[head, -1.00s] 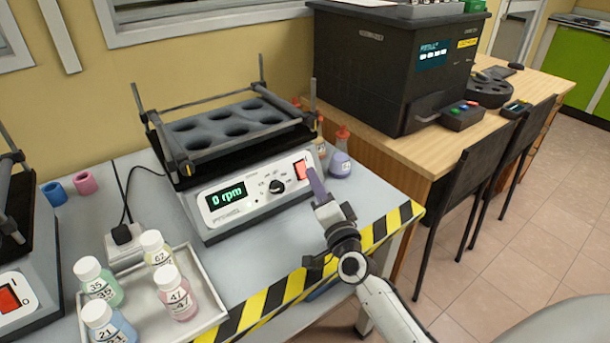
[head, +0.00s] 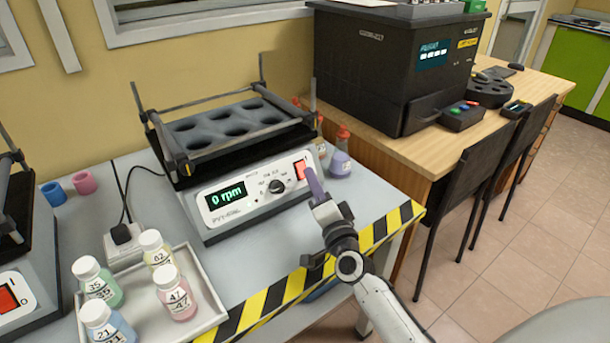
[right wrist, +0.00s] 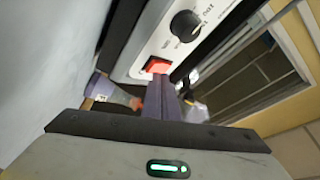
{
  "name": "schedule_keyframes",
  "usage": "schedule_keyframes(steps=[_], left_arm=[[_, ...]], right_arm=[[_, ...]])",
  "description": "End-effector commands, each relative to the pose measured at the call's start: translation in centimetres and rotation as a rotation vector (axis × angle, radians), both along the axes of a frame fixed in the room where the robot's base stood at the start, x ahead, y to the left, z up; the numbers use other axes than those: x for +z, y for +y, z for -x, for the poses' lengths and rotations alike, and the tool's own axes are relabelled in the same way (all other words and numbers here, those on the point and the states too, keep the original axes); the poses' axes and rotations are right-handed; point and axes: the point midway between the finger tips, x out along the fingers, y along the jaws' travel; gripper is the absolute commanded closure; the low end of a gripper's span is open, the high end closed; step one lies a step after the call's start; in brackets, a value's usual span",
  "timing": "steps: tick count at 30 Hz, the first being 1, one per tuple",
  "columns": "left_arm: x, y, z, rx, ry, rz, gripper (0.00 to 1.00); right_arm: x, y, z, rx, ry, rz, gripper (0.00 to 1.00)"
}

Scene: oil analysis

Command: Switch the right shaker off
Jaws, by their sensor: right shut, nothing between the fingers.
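The right shaker (head: 225,222) stands on the grey bench with an empty rack on top. Its green display (head: 226,195) reads 0 rpm. Its red switch (head: 300,170) is at the right end of the front panel, partly behind my right gripper (head: 309,172). My right gripper is shut and empty, with its fingertips at the switch. In the right wrist view, the purple-grey fingers (right wrist: 160,82) reach up to the lower edge of the red switch (right wrist: 156,65). I cannot tell whether they touch it. My left gripper is out of view.
A white tray (head: 215,313) with several numbered bottles stands at the front left. Another shaker (head: 30,285) is at the left edge. Flasks (head: 340,163) stand right of the right shaker. A black machine (head: 360,75) sits on the wooden desk.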

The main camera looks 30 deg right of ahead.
Motion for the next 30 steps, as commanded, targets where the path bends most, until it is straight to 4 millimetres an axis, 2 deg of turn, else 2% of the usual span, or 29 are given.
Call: schedule_keyframes(steps=[21,30], left_arm=[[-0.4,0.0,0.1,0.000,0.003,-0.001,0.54],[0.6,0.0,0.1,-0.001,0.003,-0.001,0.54]], right_arm=[[-0.3,0.0,-0.4,0.000,0.000,0.000,1.00],[0.5,0.0,0.4,0.000,0.000,0.001,1.00]])
